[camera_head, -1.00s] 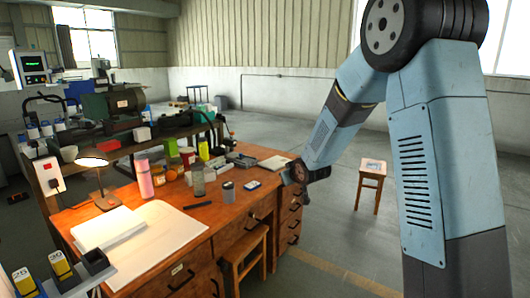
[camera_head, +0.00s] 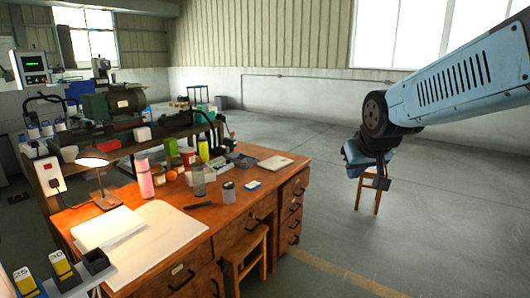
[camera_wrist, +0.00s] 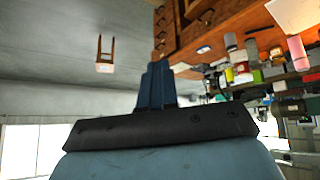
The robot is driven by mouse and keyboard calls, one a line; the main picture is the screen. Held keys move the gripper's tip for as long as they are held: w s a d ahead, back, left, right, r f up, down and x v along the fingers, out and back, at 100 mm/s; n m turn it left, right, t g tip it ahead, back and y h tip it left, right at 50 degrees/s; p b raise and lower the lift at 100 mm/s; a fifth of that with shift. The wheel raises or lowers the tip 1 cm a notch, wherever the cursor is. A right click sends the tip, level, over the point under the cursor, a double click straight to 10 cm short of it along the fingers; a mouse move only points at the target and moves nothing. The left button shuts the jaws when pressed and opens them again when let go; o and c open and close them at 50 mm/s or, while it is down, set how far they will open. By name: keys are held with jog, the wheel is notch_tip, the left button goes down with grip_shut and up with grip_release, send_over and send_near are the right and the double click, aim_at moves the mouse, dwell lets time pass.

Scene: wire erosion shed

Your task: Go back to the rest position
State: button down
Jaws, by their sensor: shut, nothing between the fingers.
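My gripper (camera_wrist: 158,68) shows in the wrist view as two dark blue fingers held together, with nothing between them. In the head view, the end of my arm (camera_head: 370,155) hangs over open floor to the right of the desk (camera_head: 240,204), in front of a small wooden stool (camera_head: 377,203). It covers most of the stool's seat, and the fingertips are hard to make out there. In the wrist view the picture is turned over: the stool (camera_wrist: 105,67) is at the upper left, and the desk (camera_wrist: 205,30) is at the upper right, apart from my fingers.
The desk bears a lit lamp (camera_head: 92,162), a pink bottle (camera_head: 145,178), a clear bottle (camera_head: 198,180), a grey cup (camera_head: 228,191) and a white board (camera_head: 165,235). Another stool (camera_head: 245,242) stands at its front. Behind is open grey floor (camera_head: 300,140).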

jog(key=s+d+m+g, duration=0.1)
jog(key=s+d+g, duration=0.1)
jog(key=s, duration=1.4)
jog(key=shift+r+m, duration=0.25)
jog(key=shift+m, duration=0.05)
